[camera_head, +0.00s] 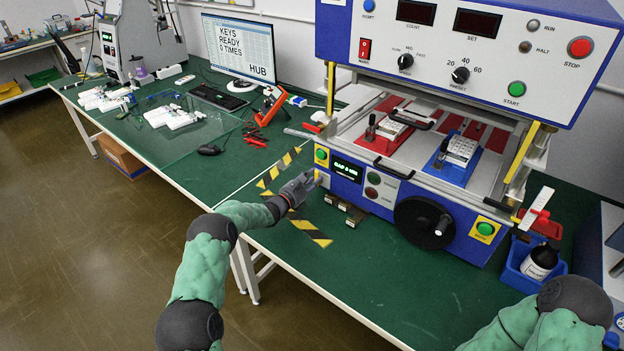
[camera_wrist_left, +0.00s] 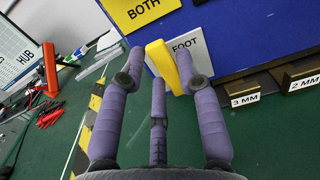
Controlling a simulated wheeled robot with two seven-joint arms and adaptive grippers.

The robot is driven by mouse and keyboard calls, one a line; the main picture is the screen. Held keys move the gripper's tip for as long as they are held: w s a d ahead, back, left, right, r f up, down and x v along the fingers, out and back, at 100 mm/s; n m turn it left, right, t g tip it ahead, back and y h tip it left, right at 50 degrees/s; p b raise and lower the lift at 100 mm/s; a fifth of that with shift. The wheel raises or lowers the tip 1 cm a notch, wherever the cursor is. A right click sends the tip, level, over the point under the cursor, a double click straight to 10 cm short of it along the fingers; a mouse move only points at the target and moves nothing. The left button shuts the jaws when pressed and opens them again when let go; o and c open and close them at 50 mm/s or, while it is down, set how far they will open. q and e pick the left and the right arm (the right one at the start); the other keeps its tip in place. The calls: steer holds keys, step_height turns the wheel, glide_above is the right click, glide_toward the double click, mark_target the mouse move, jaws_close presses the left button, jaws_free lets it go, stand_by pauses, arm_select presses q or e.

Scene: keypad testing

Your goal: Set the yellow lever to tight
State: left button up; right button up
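A yellow lever (camera_wrist_left: 165,66) sticks out from the blue front of the test machine, beside a grey plate lettered FOOT (camera_wrist_left: 190,47). In the head view the lever (camera_head: 318,176) is small, at the machine's lower left corner. My left gripper (camera_head: 308,182) is right by it. In the left wrist view the fingers of this gripper (camera_wrist_left: 161,55) are spread, with the lever between the upper two tips. No TIGHT marking is readable. My right gripper is out of view; only its arm shows.
Above the lever is a yellow BOTH plate (camera_wrist_left: 140,10). Below the machine front are metal blocks labelled 3 MM (camera_wrist_left: 243,99) and 2 MM (camera_wrist_left: 303,82). A black handwheel (camera_head: 410,216) is to the right. Striped tape (camera_head: 309,229) marks the green bench, largely clear in front.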

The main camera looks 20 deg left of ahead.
arm_select(q)
steer(key=shift+o, duration=0.5)
steer(key=shift+s+a, duration=0.2)
steer(key=shift+s, duration=0.1)
steer(key=v, duration=1.1)
steer(key=shift+s, duration=0.2)
